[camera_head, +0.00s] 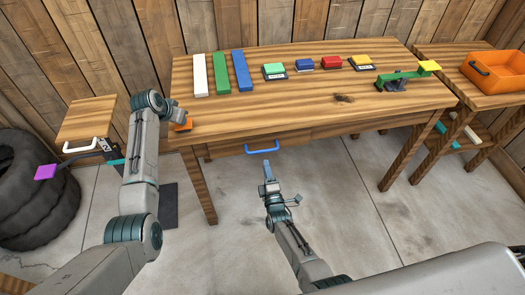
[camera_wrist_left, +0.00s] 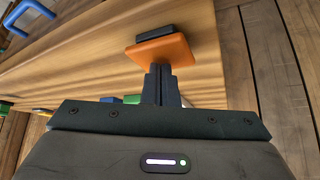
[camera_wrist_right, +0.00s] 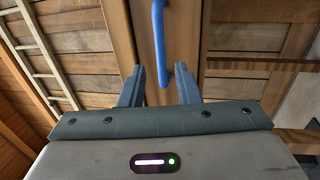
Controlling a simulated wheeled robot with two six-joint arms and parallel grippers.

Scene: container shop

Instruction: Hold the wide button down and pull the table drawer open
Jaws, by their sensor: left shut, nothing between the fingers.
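An orange plate (camera_head: 183,125), which looks like the wide button, sits at the table's left end. It also shows in the left wrist view (camera_wrist_left: 165,50), with a dark block behind it. My left gripper (camera_wrist_left: 161,70) is shut and empty, its fingertips at the plate's edge; I cannot tell whether they press it. The table drawer (camera_head: 235,148) under the tabletop looks closed. Its blue handle (camera_head: 262,149) shows in the right wrist view (camera_wrist_right: 159,35) too. My right gripper (camera_head: 268,168) is open just in front of the handle, whose lower end lies between its fingers.
The wooden table (camera_head: 220,118) bears white, green and blue bars and several small coloured buttons at the back. A green lever (camera_head: 400,77) stands at its right. A small stand with a white handle (camera_head: 80,146) and stacked tires (camera_head: 35,200) are at left. An orange crate (camera_head: 497,72) is at right.

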